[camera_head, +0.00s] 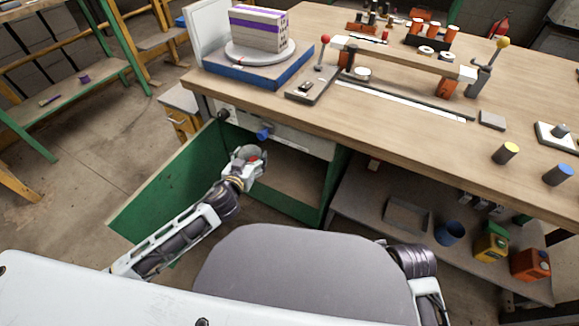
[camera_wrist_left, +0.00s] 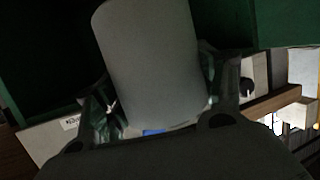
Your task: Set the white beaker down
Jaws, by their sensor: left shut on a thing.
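The white beaker (camera_wrist_left: 152,62) shows as a pale grey cylinder in the left wrist view, between the two fingers of my left gripper (camera_wrist_left: 160,108). The gripper is shut on its sides. In the head view my left gripper (camera_head: 248,158) is low in front of the workbench, at the opening of the green cabinet (camera_head: 325,192). The beaker is small there and mostly hidden by the gripper. My right arm shows in part at the lower right, but its gripper is out of view.
The wooden workbench (camera_head: 400,110) stands above the cabinet. A green panel (camera_head: 165,185) stands to the left of my left arm. A lower shelf (camera_head: 375,210) at the right holds a tray, a blue cup (camera_head: 450,233) and an orange box (camera_head: 530,264). A blue knob (camera_head: 263,134) is close to the gripper.

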